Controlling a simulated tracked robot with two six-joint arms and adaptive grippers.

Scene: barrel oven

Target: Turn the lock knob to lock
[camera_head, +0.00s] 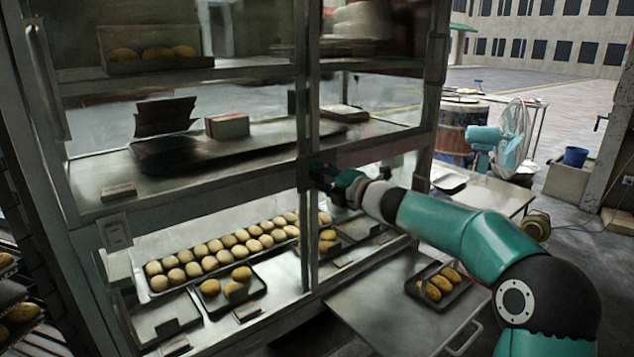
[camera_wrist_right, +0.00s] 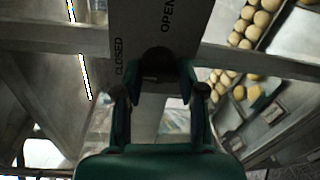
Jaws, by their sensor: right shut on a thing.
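The lock knob (camera_wrist_right: 158,62) is a dark round piece on a grey plate (camera_wrist_right: 140,25) marked CLOSED and OPEN in the right wrist view. My right gripper (camera_wrist_right: 157,88) has its two fingers on either side of the knob and is shut on it. In the head view the right gripper (camera_head: 325,180) reaches the middle post of the glass cabinet (camera_head: 308,120), and it hides the knob there. The knob's exact angle is too dark to tell. My left gripper is not in view.
Behind the cabinet's lower glass lie a tray of round buns (camera_head: 215,255) and small trays of pastries. A tray of pastries (camera_head: 437,287) rests on a metal table (camera_head: 375,310) below my right arm. A teal fan (camera_head: 505,140) stands at the back right.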

